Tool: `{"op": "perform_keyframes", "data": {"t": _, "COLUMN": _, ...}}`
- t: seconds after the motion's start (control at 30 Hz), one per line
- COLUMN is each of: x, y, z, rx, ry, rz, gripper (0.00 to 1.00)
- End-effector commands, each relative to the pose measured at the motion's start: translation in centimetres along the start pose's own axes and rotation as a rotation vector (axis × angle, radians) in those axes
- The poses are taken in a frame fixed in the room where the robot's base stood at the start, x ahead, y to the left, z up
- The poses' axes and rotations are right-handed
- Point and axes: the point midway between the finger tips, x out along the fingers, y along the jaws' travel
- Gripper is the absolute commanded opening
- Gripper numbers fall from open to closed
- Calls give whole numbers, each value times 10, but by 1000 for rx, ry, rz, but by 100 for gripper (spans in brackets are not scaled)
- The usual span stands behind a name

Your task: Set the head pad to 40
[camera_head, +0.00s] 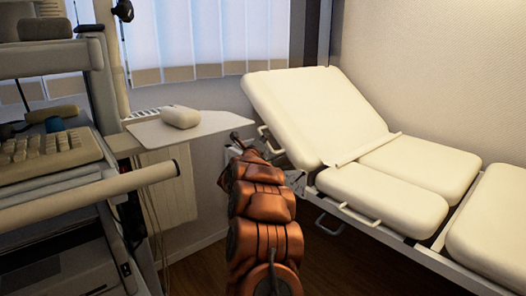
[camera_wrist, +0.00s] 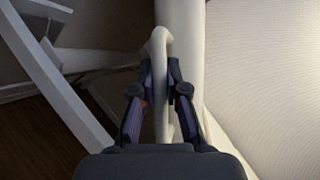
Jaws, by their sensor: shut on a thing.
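The cream head pad (camera_head: 315,110) of the examination couch is tilted up, its far end high near the window and its lower end by the flat seat pads. My orange arm reaches up to its left side in the head view, and hides most of my gripper there. In the wrist view my gripper (camera_wrist: 158,68) is shut on a white curved handle (camera_wrist: 157,42), with one finger on each side of the bar. A pale pad edge or frame part (camera_wrist: 185,35) runs just behind the handle. No angle reading is visible.
Flat couch pads (camera_head: 385,195) extend to the right on a metal frame. A small shelf (camera_head: 215,122) holds a cream cushion-like object (camera_head: 180,116). Dark floor shows between.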

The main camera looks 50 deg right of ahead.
Motion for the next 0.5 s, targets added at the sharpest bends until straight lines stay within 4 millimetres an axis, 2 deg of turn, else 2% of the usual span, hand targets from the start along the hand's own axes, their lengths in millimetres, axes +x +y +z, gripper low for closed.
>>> {"op": "perform_keyframes", "data": {"t": 0.2, "x": -1, "y": -8, "z": 3, "rx": 37, "ry": -13, "rz": -24, "gripper": 0}}
{"op": "perform_keyframes", "data": {"t": 0.5, "x": -1, "y": -11, "z": 4, "rx": 41, "ry": -13, "rz": -25, "gripper": 0}}
